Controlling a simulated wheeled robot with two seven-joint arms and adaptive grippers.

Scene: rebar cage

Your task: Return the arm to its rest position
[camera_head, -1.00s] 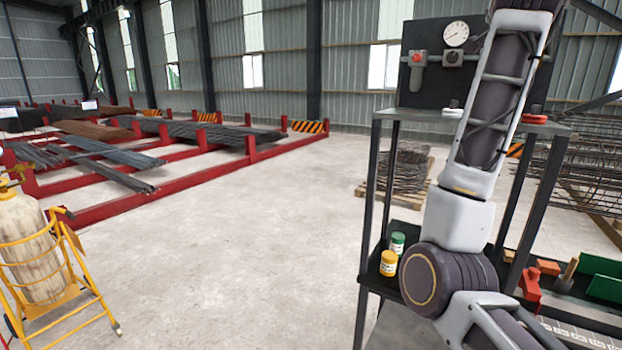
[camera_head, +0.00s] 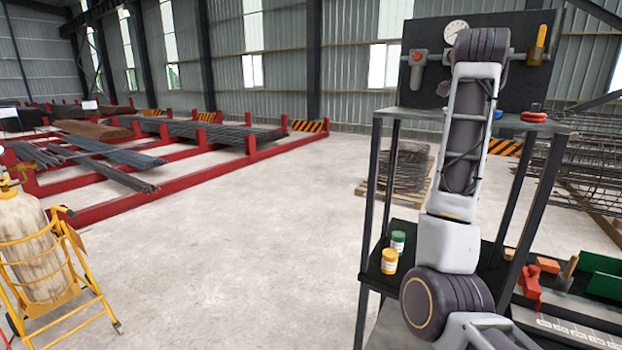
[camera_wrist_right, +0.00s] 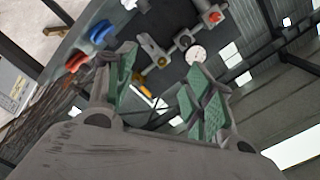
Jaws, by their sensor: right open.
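My right arm (camera_head: 463,150) stands up in front of the shelf stand in the head view, its upper end over the dark panel. My right gripper (camera_wrist_right: 160,92) shows only in the wrist view. It is open, with green pads on its two spread fingers and nothing between them. Beyond the fingers are the panel's fittings and a round gauge (camera_wrist_right: 195,55). My left gripper is out of view.
The shelf stand (camera_head: 370,200) carries the dark panel (camera_head: 425,40) with a gauge (camera_head: 455,30) and a yellow handle (camera_head: 539,42). A red ring-like item (camera_head: 534,117) lies on its top shelf. Yellow (camera_head: 389,261) and green (camera_head: 398,241) jars stand lower. Open floor (camera_head: 250,220) lies left.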

